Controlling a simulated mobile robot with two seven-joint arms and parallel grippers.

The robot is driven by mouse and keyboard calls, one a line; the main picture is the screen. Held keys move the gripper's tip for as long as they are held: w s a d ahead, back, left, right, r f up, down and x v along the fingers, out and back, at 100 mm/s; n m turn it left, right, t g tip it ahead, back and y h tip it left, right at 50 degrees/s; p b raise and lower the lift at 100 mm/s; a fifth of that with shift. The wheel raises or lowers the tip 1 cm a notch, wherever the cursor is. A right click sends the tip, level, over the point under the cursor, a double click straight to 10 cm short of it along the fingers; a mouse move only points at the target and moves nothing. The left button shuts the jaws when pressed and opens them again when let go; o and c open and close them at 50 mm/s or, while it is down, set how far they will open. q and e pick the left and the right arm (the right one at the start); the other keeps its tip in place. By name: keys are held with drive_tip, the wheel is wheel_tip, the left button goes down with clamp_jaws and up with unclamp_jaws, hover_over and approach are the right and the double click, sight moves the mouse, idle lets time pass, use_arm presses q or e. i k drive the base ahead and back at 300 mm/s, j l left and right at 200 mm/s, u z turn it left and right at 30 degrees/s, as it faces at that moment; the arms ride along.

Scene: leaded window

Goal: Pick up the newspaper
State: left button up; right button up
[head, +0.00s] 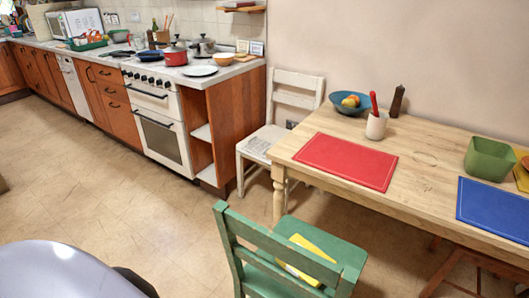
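What looks like a folded newspaper (257,146), greyish with print too small to read, lies on the seat of the white chair (278,131). The chair stands between the end of the kitchen counter and the wooden table. The near left corner of the table is close to the paper on its right side. Neither of my grippers shows in the head view.
The wooden table (430,160) holds a red mat (346,160), a blue mat (495,207), a fruit bowl (350,103) and a green container (490,158). A green chair (335,252) with a yellow item (312,246) stands in front. The floor (130,185) on the left is clear.

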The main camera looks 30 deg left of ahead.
sight(256, 148)
drive_tip(key=k, duration=0.7)
drive_tip(key=k+l+z, duration=0.1)
drive_tip(key=k+z, duration=0.3)
drive_tip(key=k, duration=0.15)
drive_tip(key=j+z, duration=0.1)
drive_tip(key=z, duration=1.1)
drive_tip(key=k+j, duration=0.1)
drive_tip(key=j, duration=1.1)
drive_tip(key=k+j, duration=0.15)
drive_tip(key=j, duration=0.45)
drive_tip(key=k+j, duration=0.1)
drive_tip(key=j, duration=1.15)
drive_tip(key=k+z, duration=0.05)
